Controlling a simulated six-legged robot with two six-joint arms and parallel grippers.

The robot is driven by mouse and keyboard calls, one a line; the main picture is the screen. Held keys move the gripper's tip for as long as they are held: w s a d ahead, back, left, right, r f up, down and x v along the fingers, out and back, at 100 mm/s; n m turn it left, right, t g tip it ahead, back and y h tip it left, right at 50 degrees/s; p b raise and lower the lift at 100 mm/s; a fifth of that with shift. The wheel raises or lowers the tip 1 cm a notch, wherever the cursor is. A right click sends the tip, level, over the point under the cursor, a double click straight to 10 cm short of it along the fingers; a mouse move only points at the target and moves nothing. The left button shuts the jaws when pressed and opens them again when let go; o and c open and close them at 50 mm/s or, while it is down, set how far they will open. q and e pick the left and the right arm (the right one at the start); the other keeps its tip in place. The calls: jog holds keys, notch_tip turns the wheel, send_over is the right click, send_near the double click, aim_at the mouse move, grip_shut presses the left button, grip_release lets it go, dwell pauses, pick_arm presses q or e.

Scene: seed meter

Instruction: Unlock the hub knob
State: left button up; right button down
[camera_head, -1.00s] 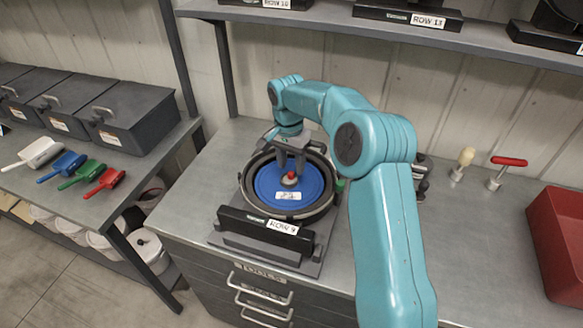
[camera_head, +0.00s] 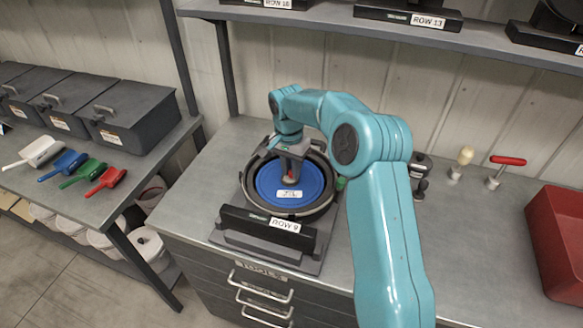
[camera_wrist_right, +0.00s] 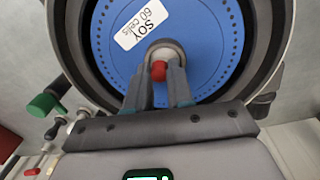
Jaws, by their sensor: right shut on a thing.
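The seed meter stands on the bench with a blue seed disc (camera_head: 268,183) facing up inside a dark round housing (camera_head: 318,212). In the right wrist view the disc (camera_wrist_right: 205,40) carries a white label reading SOY 60 cells. The hub knob (camera_wrist_right: 159,68) sits at the disc's centre, with a red part on a pale round base. My right gripper (camera_head: 290,178) is over the hub from above and shut on the knob. In the right wrist view its fingers (camera_wrist_right: 160,90) stand on either side of the red part. My left gripper is not in view.
A ROW 9 plate (camera_head: 268,222) fronts the meter. A green handle (camera_wrist_right: 42,104) juts from its side. Two hand tools (camera_head: 505,165) and a red bin (camera_head: 562,240) are to the right. Coloured scoops (camera_head: 70,165) and grey boxes (camera_head: 135,115) are on the left bench.

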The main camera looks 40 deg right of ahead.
jog(key=shift+r+n, duration=0.15)
jog(key=shift+n, duration=0.45)
jog(key=n, duration=0.7)
jog(key=shift+n+b, duration=0.4)
jog(key=n, duration=0.4)
jog(key=shift+t, duration=0.3)
jog(key=n, duration=0.4)
jog(key=shift+s+n, duration=0.1)
jog(key=shift+n, duration=0.2)
jog(key=shift+a, duration=0.1)
jog(key=c, duration=1)
grip_release()
